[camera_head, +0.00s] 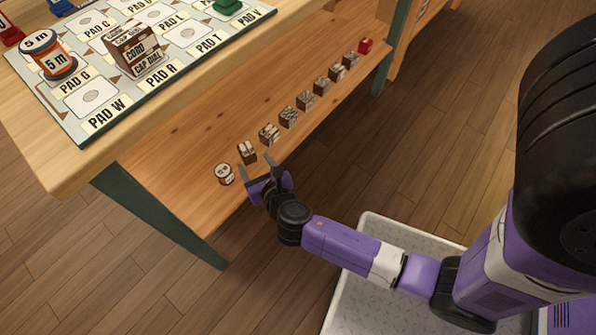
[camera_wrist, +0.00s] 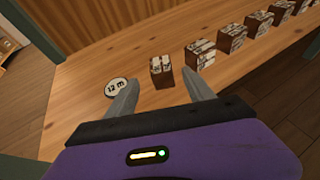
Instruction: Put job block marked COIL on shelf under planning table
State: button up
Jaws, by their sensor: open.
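The shelf under the planning table (camera_head: 183,130) is a wooden board bearing a row of small blocks. My gripper (camera_head: 257,163) is open and empty at the shelf's front edge. A small brown block with a white top (camera_head: 247,152) stands on the shelf just beyond my fingertips. In the wrist view this block (camera_wrist: 161,73) sits between and slightly ahead of the open fingers. Its marking is too small to read, and no block legibly reads COIL. A round piece marked 12 m (camera_wrist: 117,87) stands left of it, by the left finger; it also shows in the head view (camera_head: 225,174).
On the tabletop (camera_head: 50,165) lies a pad board (camera_head: 72,128) with a CORD, CAP, DIAL block (camera_head: 132,48) and a 5 m spool (camera_head: 48,55). A green table leg (camera_head: 160,215) stands left of my gripper.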

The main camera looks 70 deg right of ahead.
jog(key=s+a+r+m+t+y, duration=0.1)
jog(key=s+a+r+m+y, duration=0.15)
jog(key=s+a+m, duration=0.4)
jog(key=s+a+r+m+t+y, duration=0.1)
jog(key=s+a+m+y, duration=0.2)
jog(key=s+a+m, duration=0.4)
jog(key=s+a+r+m+t+y, duration=0.1)
jog(key=s+r+m, duration=0.4)
jog(key=r+m, duration=0.2)
jog(key=s+a+r+m+t+y, duration=0.1)
jog(key=s+r+m, duration=0.4)
jog(key=r, duration=0.5)
jog(key=a+m, duration=0.1)
jog(key=m, duration=0.1)
jog(key=shift+s+r+m+y, duration=0.3)
jog(key=shift+r+m+y, duration=0.05)
notch_tip(320, 180, up, 29)
jog(key=p, duration=2.8)
jog(key=shift+f+p, duration=0.15)
jog(key=shift+p, duration=0.2)
